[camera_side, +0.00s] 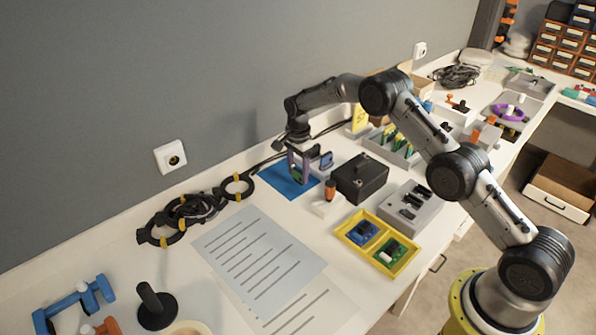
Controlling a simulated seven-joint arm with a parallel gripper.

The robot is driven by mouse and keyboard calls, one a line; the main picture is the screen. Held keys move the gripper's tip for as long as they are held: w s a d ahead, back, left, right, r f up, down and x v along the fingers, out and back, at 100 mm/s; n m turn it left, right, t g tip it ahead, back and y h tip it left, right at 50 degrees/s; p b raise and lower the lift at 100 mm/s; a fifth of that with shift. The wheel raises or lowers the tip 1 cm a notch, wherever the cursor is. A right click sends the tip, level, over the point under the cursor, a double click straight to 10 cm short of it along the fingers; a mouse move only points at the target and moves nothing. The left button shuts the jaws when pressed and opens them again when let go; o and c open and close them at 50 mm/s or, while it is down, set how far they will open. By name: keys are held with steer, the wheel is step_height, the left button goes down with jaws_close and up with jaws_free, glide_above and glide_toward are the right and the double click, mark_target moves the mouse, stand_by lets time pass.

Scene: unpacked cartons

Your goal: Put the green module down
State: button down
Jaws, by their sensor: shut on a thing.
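My gripper (299,178) points down over the blue mat (272,183) near the wall. It is shut on a small green module (296,173), which is mostly hidden by the fingers. I cannot tell whether the module touches the mat. A yellow tray (349,244) at the front edge of the table holds a blue module (361,233) in its left compartment and another green module (397,251) in its right compartment.
A grey box (410,207) sits behind the tray. Coiled black cables (188,211) lie to the left. Printed sheets (258,253) cover the table's front middle.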

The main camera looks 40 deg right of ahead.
steer(key=shift+f, duration=0.4)
steer(key=shift+c, duration=0.5)
jaws_free()
steer(key=shift+r, duration=0.1)
